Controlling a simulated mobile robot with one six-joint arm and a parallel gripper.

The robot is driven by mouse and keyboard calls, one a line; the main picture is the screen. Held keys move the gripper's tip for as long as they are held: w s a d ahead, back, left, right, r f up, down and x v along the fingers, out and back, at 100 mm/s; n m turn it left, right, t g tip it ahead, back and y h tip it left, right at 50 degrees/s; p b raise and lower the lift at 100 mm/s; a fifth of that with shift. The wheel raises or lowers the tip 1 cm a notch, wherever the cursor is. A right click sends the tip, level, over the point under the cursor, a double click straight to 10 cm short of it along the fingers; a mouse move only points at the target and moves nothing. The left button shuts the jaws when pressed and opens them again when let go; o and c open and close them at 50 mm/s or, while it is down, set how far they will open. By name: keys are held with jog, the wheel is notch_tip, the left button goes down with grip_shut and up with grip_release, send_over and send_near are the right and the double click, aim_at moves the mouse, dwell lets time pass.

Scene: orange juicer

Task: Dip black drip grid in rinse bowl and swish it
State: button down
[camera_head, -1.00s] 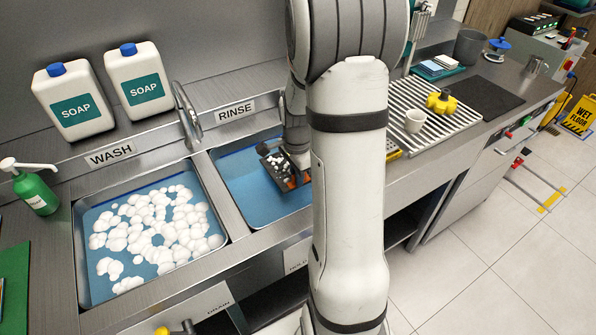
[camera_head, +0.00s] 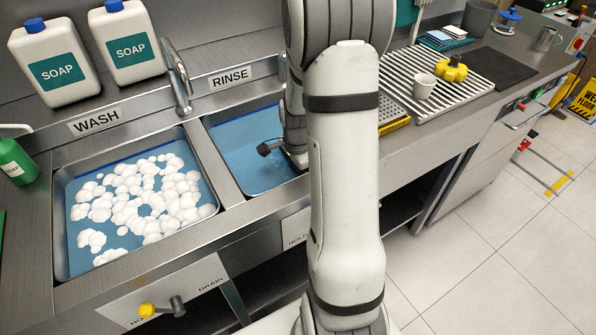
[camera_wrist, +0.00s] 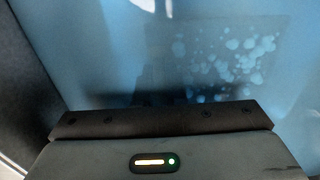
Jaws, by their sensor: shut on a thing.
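The rinse basin (camera_head: 239,188), under the RINSE label, holds blue water. My gripper (camera_head: 292,158) is down in it at the right side, mostly behind my arm. In the wrist view the dark gripper body (camera_wrist: 160,122) lies along the bottom, and its fingertips are hidden under the water. The black drip grid is not clearly visible in the head view. In the wrist view a faint darker rectangle with pale foam-like spots, probably the drip grid (camera_wrist: 215,62), shows through the water in front of the gripper. The gripper is shut on it.
The wash basin (camera_head: 62,235) with white foam (camera_head: 140,200) is left of the rinse basin, across a metal divider. A faucet (camera_head: 180,82) stands behind.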

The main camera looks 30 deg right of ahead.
jog(key=shift+f, duration=0.1)
dwell(0.3)
jog(key=shift+d, duration=1.1)
jog(key=shift+a, duration=2.2)
jog(key=shift+d, duration=2.25)
notch_tip(320, 180, up, 16)
jog(key=p, duration=1.1)
